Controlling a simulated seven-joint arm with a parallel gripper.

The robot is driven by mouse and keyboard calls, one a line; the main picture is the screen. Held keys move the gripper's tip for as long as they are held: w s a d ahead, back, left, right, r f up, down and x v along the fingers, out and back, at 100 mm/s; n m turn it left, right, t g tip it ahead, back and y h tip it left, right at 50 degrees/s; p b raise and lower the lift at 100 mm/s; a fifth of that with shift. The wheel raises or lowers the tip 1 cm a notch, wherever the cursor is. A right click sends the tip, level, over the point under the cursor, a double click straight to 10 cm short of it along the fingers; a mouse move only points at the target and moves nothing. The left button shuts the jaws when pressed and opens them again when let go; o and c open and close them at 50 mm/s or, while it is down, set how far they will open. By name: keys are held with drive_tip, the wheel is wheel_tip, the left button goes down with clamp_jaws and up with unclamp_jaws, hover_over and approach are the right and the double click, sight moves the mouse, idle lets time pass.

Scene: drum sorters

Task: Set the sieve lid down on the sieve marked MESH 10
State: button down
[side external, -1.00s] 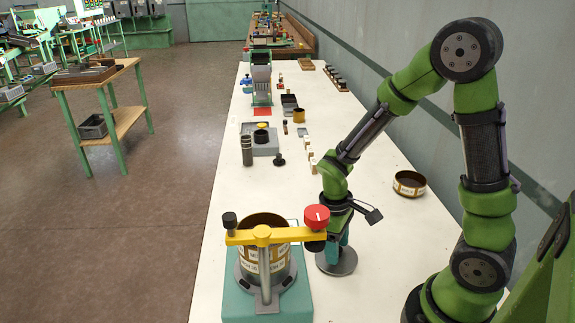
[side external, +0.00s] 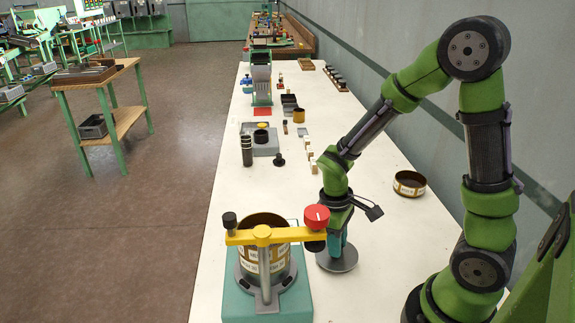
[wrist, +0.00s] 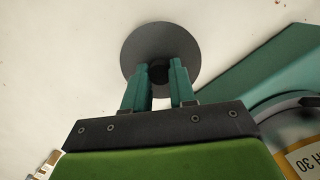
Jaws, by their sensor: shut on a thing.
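The sieve lid (side external: 340,262) is a flat dark grey disc with a short knob. My gripper (side external: 337,247) is shut on this knob from above and the lid hangs level, at or just above the white table. In the wrist view, the lid (wrist: 160,37) lies beyond the two teal fingers (wrist: 159,76), which close on its knob. A brass sieve (side external: 409,191) with a pale label stands open on the table to the right; its label is too small to read. Another labelled sieve (side external: 252,258) sits in the clamp stand, its label ending in "30" in the wrist view (wrist: 308,158).
The teal shaker base (side external: 240,306) with its yellow clamp bar (side external: 282,235) and red knob (side external: 317,212) stands close left of the lid. Small pale blocks (side external: 312,160) lie behind my gripper.

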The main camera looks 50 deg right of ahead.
wheel_tip(320, 180, up, 28)
drive_tip(key=w+a, duration=0.4)
drive_tip(key=a, duration=0.4)
drive_tip(key=w+a, duration=0.3)
drive_tip(key=a, duration=0.5)
drive_tip(key=shift+a+f, duration=0.15)
drive_tip(key=shift+f, duration=1.9)
drive_tip(key=shift+f, duration=2.9)
drive_tip(key=shift+f, duration=1.15)
drive_tip(key=c, duration=0.8)
unclamp_jaws()
drive_tip(key=shift+c, duration=0.2)
